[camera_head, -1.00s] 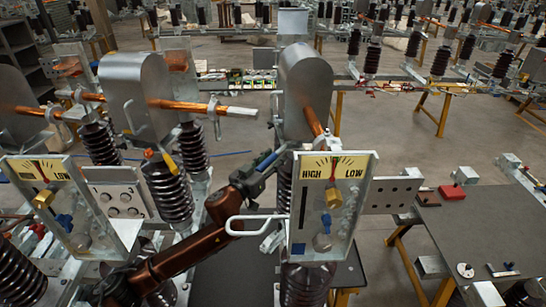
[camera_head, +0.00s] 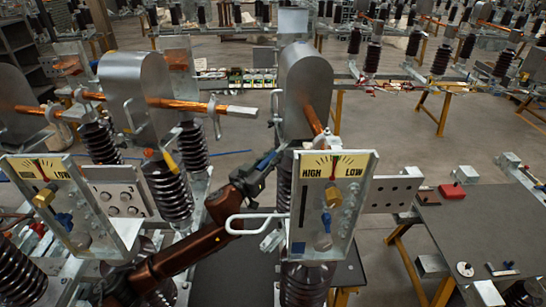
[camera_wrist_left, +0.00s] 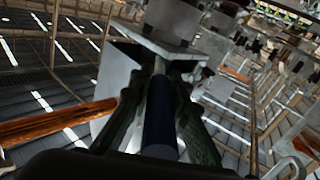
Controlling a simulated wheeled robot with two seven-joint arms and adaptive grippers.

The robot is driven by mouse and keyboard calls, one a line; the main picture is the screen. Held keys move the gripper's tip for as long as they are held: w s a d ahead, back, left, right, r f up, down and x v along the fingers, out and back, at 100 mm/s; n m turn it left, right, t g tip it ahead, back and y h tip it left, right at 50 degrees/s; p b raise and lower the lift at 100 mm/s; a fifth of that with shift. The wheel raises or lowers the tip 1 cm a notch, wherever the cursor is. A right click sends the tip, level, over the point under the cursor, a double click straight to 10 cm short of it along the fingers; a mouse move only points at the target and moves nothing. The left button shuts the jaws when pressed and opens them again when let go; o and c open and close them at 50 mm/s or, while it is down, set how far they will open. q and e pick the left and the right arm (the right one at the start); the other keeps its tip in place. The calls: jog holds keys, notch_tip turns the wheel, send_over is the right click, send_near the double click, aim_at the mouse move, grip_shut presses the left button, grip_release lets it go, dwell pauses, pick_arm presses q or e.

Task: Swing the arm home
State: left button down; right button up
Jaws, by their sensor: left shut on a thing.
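My left gripper (camera_head: 272,158) is shut on a blue handle (camera_head: 265,163), beside the post of the middle isolator. In the left wrist view the dark blue handle (camera_wrist_left: 160,112) stands between the two fingers and runs up to a metal block. One copper arm (camera_head: 313,119) slopes down from the grey hood (camera_head: 305,80) behind the right gauge panel. Another copper arm (camera_head: 188,103) lies level across the left hood (camera_head: 135,95). My right gripper is not in view.
A white looped bar (camera_head: 235,224) juts left from the right gauge panel, close to my left forearm. Brown ribbed insulators (camera_head: 168,190) stand left of the arm. A dark workbench (camera_head: 470,225) with small parts is at the right.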

pick_arm(q)
jog(key=shift+d, duration=0.1)
jog(key=d+y, duration=0.1)
jog(key=s+d+n+t+y+b, duration=0.1)
jog(key=s+d+n+y, duration=0.1)
jog(key=shift+d+t, duration=0.2)
jog(key=shift+t, duration=0.1)
dwell(0.4)
jog(key=c, duration=1.8)
grip_release()
jog(key=shift+w+a, duration=0.15)
jog(key=shift+a, duration=0.05)
